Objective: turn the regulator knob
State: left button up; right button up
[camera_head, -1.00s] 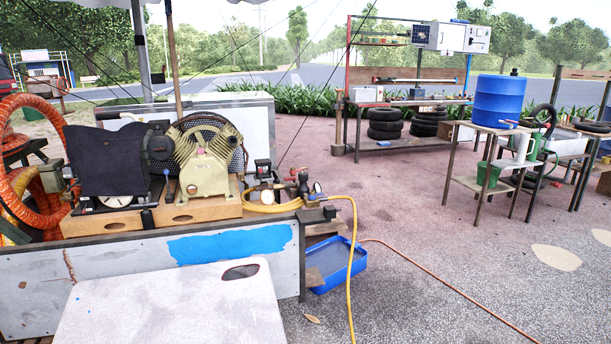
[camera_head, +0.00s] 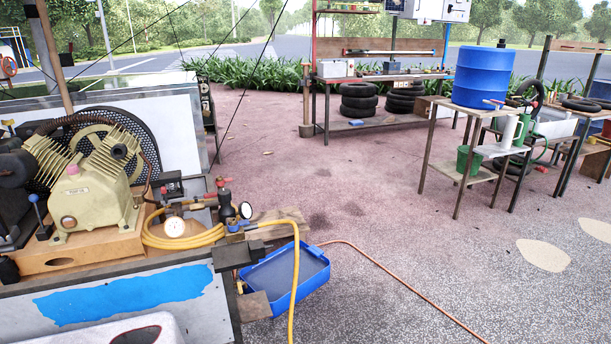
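The regulator (camera_head: 226,206) stands at the right end of the compressor cart (camera_head: 150,262), with a black body. The regulator knob seems to be at its top, but it is too small to tell its shape. A white-faced gauge (camera_head: 174,227) and a smaller gauge (camera_head: 246,210) sit beside it. A yellow hose (camera_head: 185,240) coils at its base and hangs over the cart's right end. The beige compressor (camera_head: 90,190) is left of it. Neither of my grippers shows in the head view.
A blue tray (camera_head: 312,268) lies on the ground right of the cart. A white panel (camera_head: 110,332) is at the bottom left. A blue drum (camera_head: 482,78) stands on a table at the right. The paved ground in the middle is clear.

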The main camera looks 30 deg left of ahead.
aim_at(224, 195)
jog(key=u, duration=0.2)
jog(key=i, duration=1.35)
jog(key=u, duration=0.75)
